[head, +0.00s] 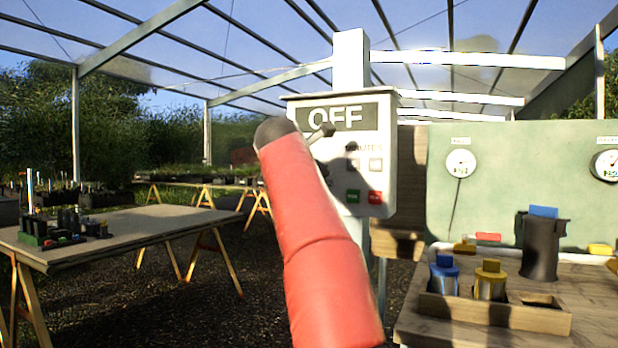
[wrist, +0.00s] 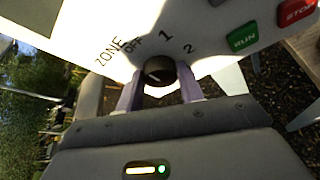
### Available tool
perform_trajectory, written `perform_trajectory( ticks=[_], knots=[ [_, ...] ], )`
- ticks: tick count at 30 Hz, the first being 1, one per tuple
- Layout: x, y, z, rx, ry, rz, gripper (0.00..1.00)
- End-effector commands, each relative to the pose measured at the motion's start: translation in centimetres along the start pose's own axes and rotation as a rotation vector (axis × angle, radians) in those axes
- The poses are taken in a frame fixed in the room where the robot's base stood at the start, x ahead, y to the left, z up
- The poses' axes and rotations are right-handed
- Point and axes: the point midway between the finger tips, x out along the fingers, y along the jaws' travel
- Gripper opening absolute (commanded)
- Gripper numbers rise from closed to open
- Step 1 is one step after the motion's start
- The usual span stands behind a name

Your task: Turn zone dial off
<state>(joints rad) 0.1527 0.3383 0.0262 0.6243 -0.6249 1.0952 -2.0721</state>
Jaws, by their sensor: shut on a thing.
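The zone dial (wrist: 158,69) is a dark round knob on the white face of the control box (head: 391,150). In the wrist view the words ZONE and OFF are printed to its upper left, and 1 and 2 to its upper right. A pale mark shows on the knob, but I cannot tell which position it points to. My gripper (wrist: 160,86) is shut on the dial, one finger on each side. The box's upper display (head: 348,117) reads OFF.
A green RUN button (wrist: 243,37) and a red STOP button (wrist: 297,11) sit right of the dial. At right, a wooden bench (head: 590,300) holds a tube rack (head: 495,312) and a black holder (head: 543,248). A table (head: 130,232) stands at left.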

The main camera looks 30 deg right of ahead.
Motion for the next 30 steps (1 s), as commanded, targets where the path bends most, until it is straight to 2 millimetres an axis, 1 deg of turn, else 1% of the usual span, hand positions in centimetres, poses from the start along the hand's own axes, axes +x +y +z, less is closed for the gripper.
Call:
perform_trajectory(
  ticks=[4,5,9,17,20,23,30],
  knots=[
    [0.0,0.0,0.1,0.000,-0.002,0.001,0.14],
    [0.0,0.0,0.1,0.000,-0.002,0.001,0.40],
    [0.0,0.0,0.1,0.000,-0.002,0.001,0.58],
    [0.0,0.0,0.0,0.001,-0.001,0.001,0.59],
    [-0.6,0.0,0.1,0.001,-0.001,0.002,0.59],
    [-1.9,0.0,0.0,0.001,0.000,0.002,0.59],
    [-6.0,0.0,0.0,0.001,0.000,0.003,0.59]
  ],
)
